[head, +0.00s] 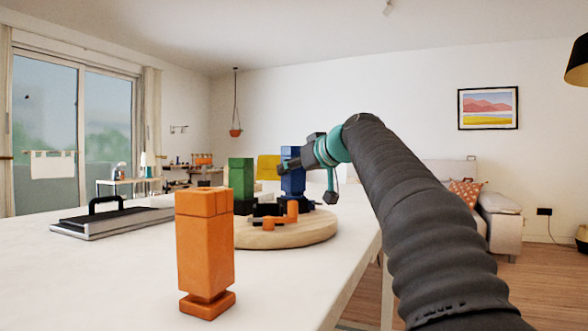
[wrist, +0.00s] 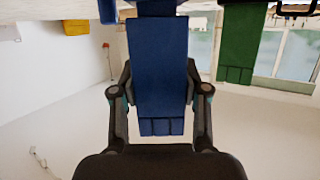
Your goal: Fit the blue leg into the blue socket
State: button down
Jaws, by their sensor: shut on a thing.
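The blue leg (head: 292,181) stands upright at the far side of the round wooden board (head: 315,233). My gripper (head: 296,163) is shut on its upper part. In the wrist view the blue leg (wrist: 158,65) lies between my two fingers, its narrow neck and foot toward the top edge. A brighter blue piece (wrist: 108,10), perhaps part of the blue socket, shows beside the foot. The foot's lower end is cut off there and hidden in the head view, so I cannot tell whether it is inside the socket.
A green leg (head: 241,182) stands upright on the board, left of the blue leg. An orange leg (head: 204,245) stands on the white table (head: 110,275) in front. Low orange pegs (head: 280,219) rise from the board. A flat case with a handle (head: 105,220) lies left.

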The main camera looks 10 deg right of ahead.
jog(key=shift+f+b, duration=1.15)
jog(key=shift+f, duration=0.1)
jog(key=c, duration=0.5)
grip_release()
jog(key=v, duration=1.2)
